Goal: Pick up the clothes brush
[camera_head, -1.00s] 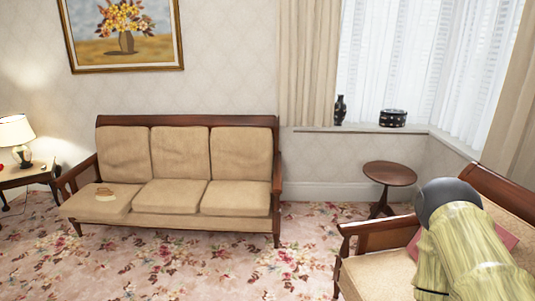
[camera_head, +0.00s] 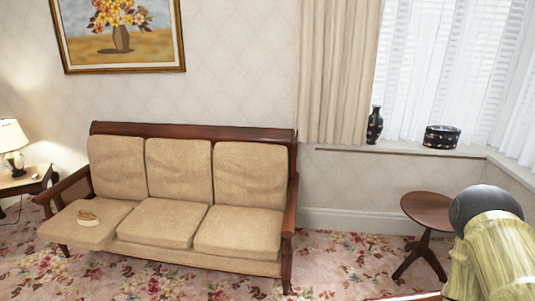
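A small brown and tan object that looks like the clothes brush (camera_head: 88,217) lies on the left seat cushion of the beige sofa (camera_head: 167,222). It is too small to make out in detail. Part of my arm, yellowish with a dark round joint, shows at the lower right. My gripper itself does not show, and nothing is seen held. The brush is far to the left of the visible arm.
A round wooden side table (camera_head: 428,211) stands right of the sofa. A lamp (camera_head: 13,145) stands on a table (camera_head: 30,181) at the left edge. A dark vase (camera_head: 375,125) and a dark box (camera_head: 441,137) are on the sill. Flowered carpet (camera_head: 140,277) lies before the sofa.

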